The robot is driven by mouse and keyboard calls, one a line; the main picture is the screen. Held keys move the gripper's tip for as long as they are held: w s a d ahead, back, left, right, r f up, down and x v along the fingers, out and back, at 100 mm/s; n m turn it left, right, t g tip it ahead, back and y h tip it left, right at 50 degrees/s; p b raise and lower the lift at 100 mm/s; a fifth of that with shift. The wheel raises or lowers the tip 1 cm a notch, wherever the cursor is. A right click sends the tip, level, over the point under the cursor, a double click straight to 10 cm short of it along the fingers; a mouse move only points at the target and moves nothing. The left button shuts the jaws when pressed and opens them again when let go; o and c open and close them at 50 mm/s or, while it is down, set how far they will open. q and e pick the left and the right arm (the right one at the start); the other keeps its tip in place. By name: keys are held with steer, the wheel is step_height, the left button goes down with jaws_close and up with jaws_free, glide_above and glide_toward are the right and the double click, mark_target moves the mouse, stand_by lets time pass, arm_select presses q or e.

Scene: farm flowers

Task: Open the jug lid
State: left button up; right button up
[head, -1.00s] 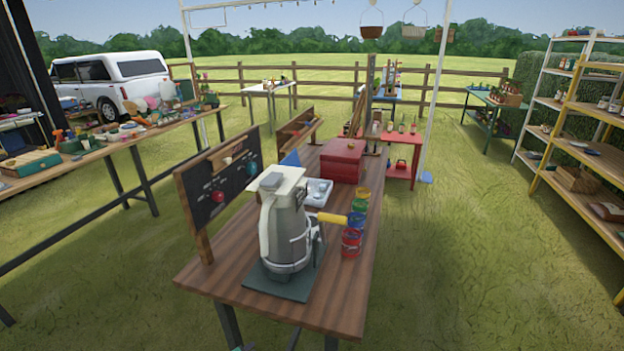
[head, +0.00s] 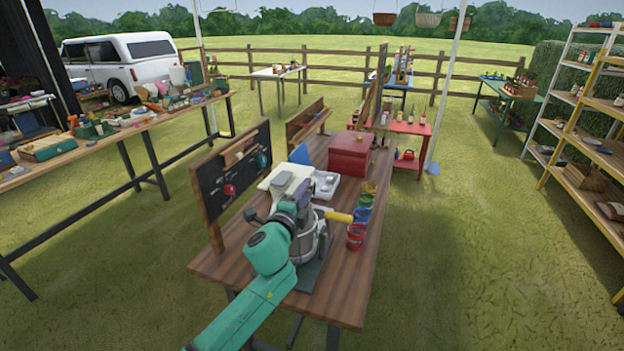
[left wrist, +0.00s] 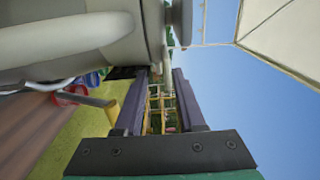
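The jug (head: 322,245) is a grey, rounded vessel standing on a dark mat (head: 312,275) at the near end of the wooden table. My left gripper (head: 303,195) is at the jug's upper part, near the lid. In the left wrist view the gripper (left wrist: 160,92) is open, its two dark fingers apart with nothing clear between them. The jug body (left wrist: 70,45) is close beside them. My right gripper is out of view.
Several paint-coloured cans (head: 357,236) stand along the table's right edge, by a yellow handle (head: 338,217). A red box (head: 350,153) and a white tray (head: 325,185) are behind the jug. A blackboard stand (head: 232,180) is on the left. Grass is open to the right.

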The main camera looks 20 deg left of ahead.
mark_target(313, 180)
arm_select(q)
steer(key=w, duration=0.5)
steer(key=shift+w+d+f, duration=0.1)
steer(key=shift+w+d, duration=0.15)
steer(key=shift+w, duration=0.15)
steer(key=shift+s, duration=0.1)
jaws_close()
stand_by(0.9)
